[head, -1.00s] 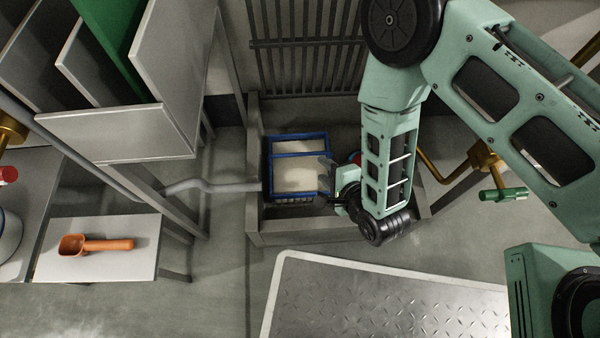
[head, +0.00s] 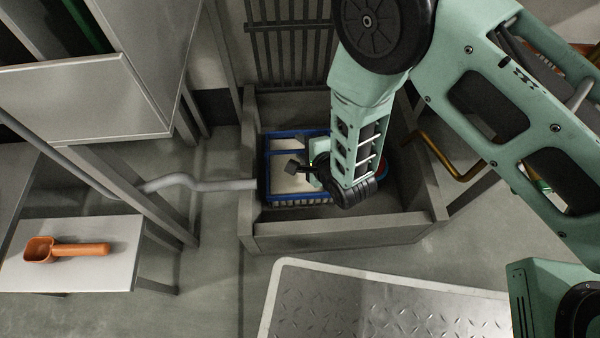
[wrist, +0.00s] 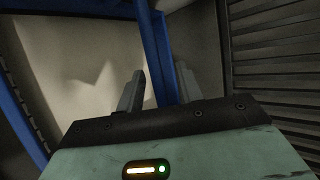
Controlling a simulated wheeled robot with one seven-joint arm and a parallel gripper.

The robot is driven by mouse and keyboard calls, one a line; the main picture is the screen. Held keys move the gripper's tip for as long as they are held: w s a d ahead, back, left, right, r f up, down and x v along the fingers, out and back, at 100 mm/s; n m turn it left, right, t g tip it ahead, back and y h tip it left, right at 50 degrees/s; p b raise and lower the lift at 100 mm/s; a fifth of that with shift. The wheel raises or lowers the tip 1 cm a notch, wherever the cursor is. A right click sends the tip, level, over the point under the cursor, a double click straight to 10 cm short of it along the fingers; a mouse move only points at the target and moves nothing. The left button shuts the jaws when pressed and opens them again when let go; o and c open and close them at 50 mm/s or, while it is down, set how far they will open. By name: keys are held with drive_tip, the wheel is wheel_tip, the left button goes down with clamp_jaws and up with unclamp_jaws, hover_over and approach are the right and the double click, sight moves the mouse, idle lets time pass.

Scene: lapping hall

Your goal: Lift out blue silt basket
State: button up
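The blue silt basket (head: 264,170) sits low in a grey walled pit, filled with pale silt and crossed by a blue bar. My gripper (head: 298,166) is over its right part, and my arm hides the right side. In the wrist view, my gripper (wrist: 160,88) is open, with its two fingers apart. The basket's blue bar (wrist: 155,50) runs between the fingers in the picture. I cannot tell whether either finger touches it. The basket's edge (wrist: 22,128) shows at the left there.
The pit's front wall (head: 340,236) and side walls surround the basket. A grey pipe (head: 205,185) reaches in from the left. A tread plate (head: 380,305) lies in front. An orange scoop (head: 68,250) lies on a shelf at left. A slatted grate (head: 295,45) stands behind.

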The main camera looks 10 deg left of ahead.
drive_tip(key=shift+w+a, duration=0.1)
clamp_jaws()
idle(1.4)
